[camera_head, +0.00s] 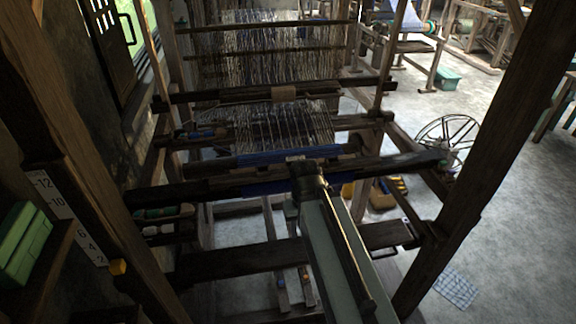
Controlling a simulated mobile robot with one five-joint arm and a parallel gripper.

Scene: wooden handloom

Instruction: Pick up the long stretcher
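My arm reaches up from the bottom, and my gripper (308,176) is at its far end, over the dark front beam (385,166) of the loom. Its fingertips are small and dark against the beam, so I cannot tell whether they are open or touching anything. Blue cloth (255,158) lies along the beam, with more blue showing below it left of my gripper. I cannot pick out the long stretcher with certainty; my gripper and arm cover part of the beam and cloth.
Thick posts (488,150) frame the loom on both sides. A dark bench plank (235,262) crosses below the beam. A shelf at left holds green boxes (22,242). A spoked wheel (447,140) stands at right. The floor at right is mostly open, with a checked cloth (456,288).

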